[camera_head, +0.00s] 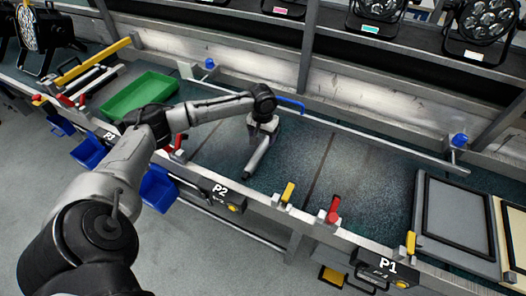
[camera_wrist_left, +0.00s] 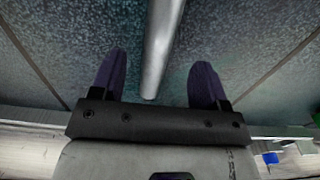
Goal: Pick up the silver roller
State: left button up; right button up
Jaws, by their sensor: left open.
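The silver roller (camera_head: 259,157) lies on the dark speckled work surface (camera_head: 350,165), in the bay behind the P2 label. In the left wrist view the roller (camera_wrist_left: 160,45) runs from the top edge down between my two fingers, with a gap on each side. Its near end shows just in front of the gripper body. My left gripper (camera_head: 264,136) points down over the far end of the roller and hides part of it. In the wrist view the left gripper (camera_wrist_left: 157,72) is open, with nothing held. My right gripper is in neither view.
A grey framed panel (camera_head: 460,215) lies at the right. Red and yellow clamps (camera_head: 333,210) line the front rail. Lamps (camera_head: 485,25) sit on the shelf behind. The surface right of the roller is clear.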

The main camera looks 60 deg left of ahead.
aim_at(263, 145)
pick_arm(q)
jog(key=shift+f, duration=0.65)
notch_tip(263, 145, down, 4)
jog(key=b, duration=0.2)
jog(key=shift+f+b, duration=0.15)
jog(key=shift+b, duration=0.2)
jog(key=shift+f, duration=0.4)
jog(key=c, duration=1.2)
